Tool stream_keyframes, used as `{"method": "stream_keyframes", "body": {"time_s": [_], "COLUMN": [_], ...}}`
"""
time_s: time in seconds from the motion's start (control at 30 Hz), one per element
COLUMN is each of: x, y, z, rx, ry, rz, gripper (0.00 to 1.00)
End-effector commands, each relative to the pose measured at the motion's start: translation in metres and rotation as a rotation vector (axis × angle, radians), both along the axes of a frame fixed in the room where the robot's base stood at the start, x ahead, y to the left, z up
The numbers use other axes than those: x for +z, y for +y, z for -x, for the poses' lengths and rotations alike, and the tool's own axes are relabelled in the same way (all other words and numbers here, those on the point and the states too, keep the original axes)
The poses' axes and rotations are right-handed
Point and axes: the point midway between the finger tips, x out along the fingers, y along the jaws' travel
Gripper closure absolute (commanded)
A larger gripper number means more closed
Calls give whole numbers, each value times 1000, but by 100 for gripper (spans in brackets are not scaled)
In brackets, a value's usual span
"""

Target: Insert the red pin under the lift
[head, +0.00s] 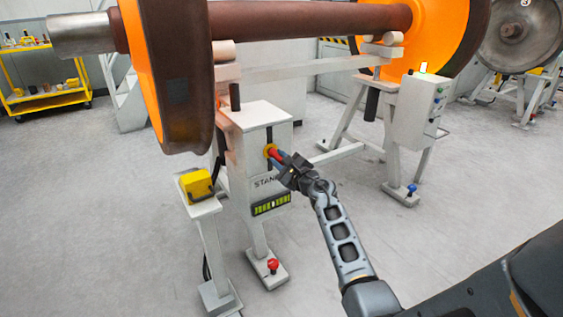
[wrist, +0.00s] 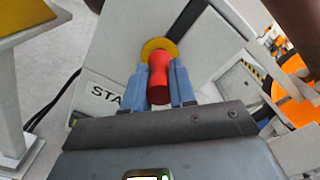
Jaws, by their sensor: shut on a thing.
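The red pin (wrist: 159,80) is between the two blue fingers of my gripper (wrist: 160,88) in the wrist view. Its far end meets a yellow ring (wrist: 157,46) on the face of the white stand; I cannot tell how deep it sits. In the head view the red pin (head: 275,153) shows at the yellow ring (head: 268,150), with my gripper (head: 281,157) shut on it. The stand (head: 255,113) is the lift post marked "STAN", partly covered by my gripper. A dark vertical slot lies above the ring.
The orange wheelset (head: 300,20) rests on rollers above the stand. A yellow box (head: 196,185) on a post is left of the stand. A control box (head: 412,113) stands on the right. A red knob (head: 273,264) is at the stand's foot. The front floor is clear.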

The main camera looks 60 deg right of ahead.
Motion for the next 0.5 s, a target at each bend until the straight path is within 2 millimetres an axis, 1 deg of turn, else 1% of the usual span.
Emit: {"method": "stream_keyframes", "body": {"time_s": [0.5], "x": [1], "y": [-6], "z": [-10], "rx": [0], "ry": [-1], "rz": [1], "gripper": [100]}}
